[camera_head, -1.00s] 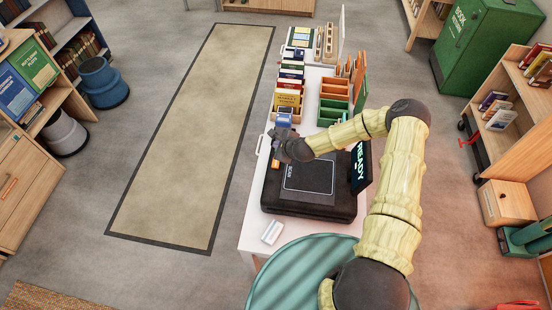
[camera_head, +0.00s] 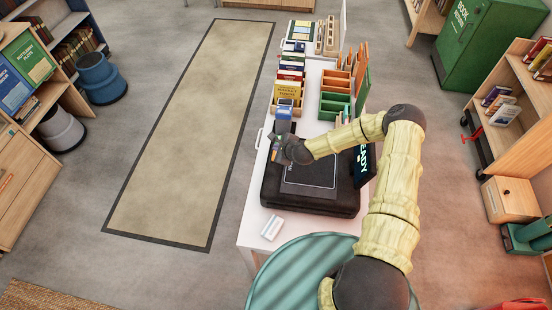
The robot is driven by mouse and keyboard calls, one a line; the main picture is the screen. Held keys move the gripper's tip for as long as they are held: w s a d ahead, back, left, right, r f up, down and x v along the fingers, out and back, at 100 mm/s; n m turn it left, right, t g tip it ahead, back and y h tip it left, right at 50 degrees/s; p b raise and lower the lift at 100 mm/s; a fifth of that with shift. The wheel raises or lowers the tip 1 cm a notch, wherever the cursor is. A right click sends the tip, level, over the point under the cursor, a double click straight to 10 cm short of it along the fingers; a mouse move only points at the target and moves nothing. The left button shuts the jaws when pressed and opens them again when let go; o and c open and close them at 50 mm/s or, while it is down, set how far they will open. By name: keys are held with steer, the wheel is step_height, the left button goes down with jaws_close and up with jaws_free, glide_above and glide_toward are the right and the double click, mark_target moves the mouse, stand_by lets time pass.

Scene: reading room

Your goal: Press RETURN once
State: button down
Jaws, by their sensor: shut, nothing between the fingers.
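A black checkout unit (camera_head: 310,199) with a dark flat pad on top lies on the white desk. Its upright screen (camera_head: 363,167) reads READY, partly hidden by my arm. I cannot make out a key marked RETURN; it may be too small or hidden behind my arm or gripper. My gripper (camera_head: 275,157) is shut and empty, over the far left corner of the unit, pointing down. I cannot tell whether its tips touch anything. Small coloured patches show at the unit's left edge beside it.
Behind the unit stand a row of books (camera_head: 289,85), a green and orange sorter (camera_head: 337,98) and a blue item (camera_head: 284,126). A white small object (camera_head: 271,228) lies on the desk's near left corner. A teal round seat (camera_head: 300,272) is in front.

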mark_target(274, 153)
steer(key=shift+f+b, duration=0.6)
steer(key=shift+f, duration=0.55)
stand_by(1.1)
steer(key=shift+f+b, duration=0.4)
steer(key=shift+b, duration=0.05)
steer(key=shift+f+b, duration=0.45)
steer(key=shift+f, duration=0.05)
stand_by(0.7)
steer(key=shift+r, duration=0.15)
steer(key=shift+r+p, duration=0.55)
steer(key=shift+r, duration=0.25)
steer(key=shift+r+p, duration=1.65)
steer(key=shift+r, duration=0.9)
